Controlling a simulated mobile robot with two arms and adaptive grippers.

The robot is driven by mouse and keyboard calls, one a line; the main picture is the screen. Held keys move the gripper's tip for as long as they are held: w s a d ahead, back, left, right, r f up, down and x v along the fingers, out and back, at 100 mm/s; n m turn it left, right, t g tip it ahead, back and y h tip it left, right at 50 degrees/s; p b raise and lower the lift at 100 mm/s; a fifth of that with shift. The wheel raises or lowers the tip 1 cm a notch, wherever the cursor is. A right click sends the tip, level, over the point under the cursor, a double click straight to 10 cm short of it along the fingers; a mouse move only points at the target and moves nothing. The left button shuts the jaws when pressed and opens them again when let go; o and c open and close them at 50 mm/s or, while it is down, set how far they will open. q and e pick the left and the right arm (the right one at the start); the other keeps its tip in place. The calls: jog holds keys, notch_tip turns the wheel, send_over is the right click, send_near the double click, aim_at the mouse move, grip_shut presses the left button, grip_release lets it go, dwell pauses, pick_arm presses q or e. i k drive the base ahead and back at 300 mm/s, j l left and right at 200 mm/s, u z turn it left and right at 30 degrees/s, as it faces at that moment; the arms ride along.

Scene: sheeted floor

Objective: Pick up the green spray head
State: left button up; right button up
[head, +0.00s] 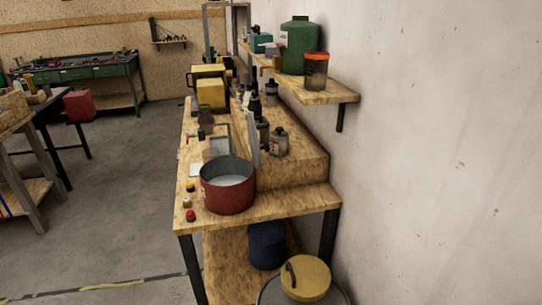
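I cannot make out a green spray head for certain in the head view. A large dark green jug (299,47) stands on the wall shelf, with a smaller teal item (261,42) farther back. Several small bottles stand on the workbench, among them a grey one with a dark top (279,142); their tops are too small to identify as spray heads. Neither of my grippers is in view.
The wooden workbench (258,210) runs along the right wall below the shelf (325,93). A red pot (228,188) stands near its front. A yellow-lidded container (305,279) is at the bottom. The floor (120,200) to the left is mostly clear.

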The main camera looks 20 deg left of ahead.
aim_at(191, 216)
jog(key=j+u, duration=0.1)
jog(key=u, duration=0.25)
jog(key=j+u, duration=0.1)
jog(key=u, duration=0.25)
jog(key=j+u, duration=0.1)
jog(key=u, duration=0.25)
jog(key=i, duration=0.05)
